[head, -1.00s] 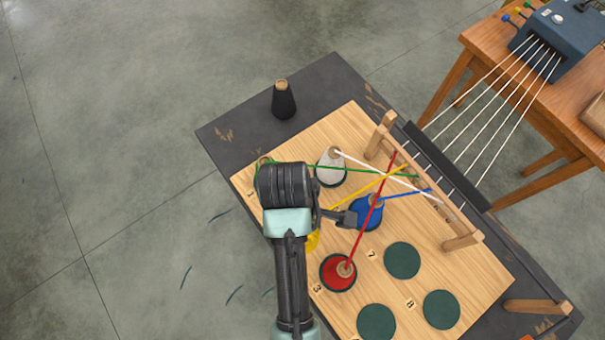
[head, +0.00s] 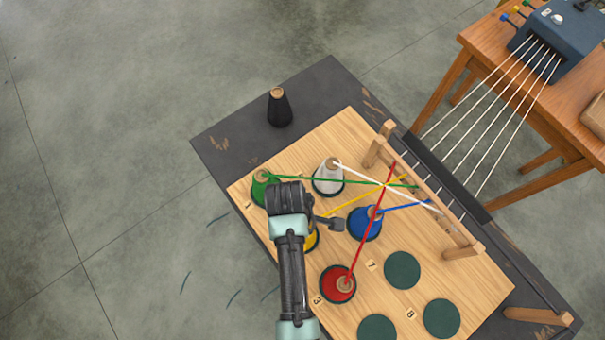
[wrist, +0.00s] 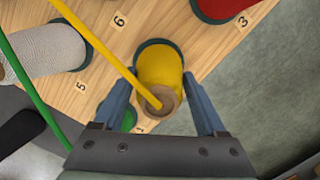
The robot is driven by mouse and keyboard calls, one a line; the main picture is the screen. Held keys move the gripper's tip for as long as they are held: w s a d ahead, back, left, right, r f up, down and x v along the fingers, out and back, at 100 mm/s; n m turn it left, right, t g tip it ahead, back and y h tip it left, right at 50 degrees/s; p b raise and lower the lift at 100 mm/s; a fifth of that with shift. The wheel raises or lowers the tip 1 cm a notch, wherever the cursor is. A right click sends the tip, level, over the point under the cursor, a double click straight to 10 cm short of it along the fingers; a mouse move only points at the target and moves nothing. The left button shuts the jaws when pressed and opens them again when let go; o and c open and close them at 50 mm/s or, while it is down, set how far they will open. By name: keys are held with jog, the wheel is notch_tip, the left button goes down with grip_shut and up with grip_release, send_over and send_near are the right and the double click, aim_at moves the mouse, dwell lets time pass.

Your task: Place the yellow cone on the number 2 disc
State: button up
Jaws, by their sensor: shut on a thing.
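The yellow cone (wrist: 160,66) stands between my gripper's fingers (wrist: 157,82) in the wrist view, its brown tip toward me. My gripper is shut on it. A dark green disc rim (wrist: 143,46) shows around the cone's base, between the 3 and 1 labels. A number 2 is not visible, and I cannot tell whether the base touches the disc. In the head view the yellow cone (head: 313,239) is mostly hidden by my arm, and so are the fingers. A yellow strand (head: 352,197) runs from it to the wooden rail.
Green (head: 262,188), white (head: 328,179), blue (head: 364,224) and red (head: 337,284) cones stand close around, with strands crossing above the board. Empty dark green discs (head: 402,270) lie at lower right. A black cone (head: 279,108) stands on the dark table behind.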

jog(key=shift+f, duration=0.15)
jog(key=o, duration=1.5)
jog(key=r, duration=0.4)
jog(key=a+r, duration=0.1)
jog(key=r, duration=0.6)
jog(key=shift+w+a+r, duration=0.2)
jog(key=shift+w+r, duration=0.1)
jog(key=shift+r, duration=0.05)
jog(key=w+r+m+t+y, duration=0.1)
jog(key=w+r+m+t, duration=0.2)
jog(key=w+r+t, duration=0.7)
jog(key=w+r+m+t, duration=0.35)
jog(key=w+r, duration=0.75)
jog(key=r, duration=0.6)
notch_tip(320, 180, up, 25)
jog(key=s+m+t, duration=0.2)
jog(key=m+t, duration=0.3)
jog(key=t, duration=0.4)
jog(key=s+r+t, duration=0.1)
jog(key=s+r, duration=0.2)
jog(key=r, duration=0.1)
jog(key=s+r+m+t, duration=0.1)
jog(key=s+r+t, duration=0.1)
jog(key=r, duration=0.3)
jog(key=s+d+r+m+t, duration=0.1)
jog(key=s+r+t, duration=0.1)
jog(key=s+r, duration=0.2)
jog(key=shift+s+r+m+t, duration=0.25)
jog(key=shift+s+r, duration=0.05)
jog(key=shift+s, duration=0.15)
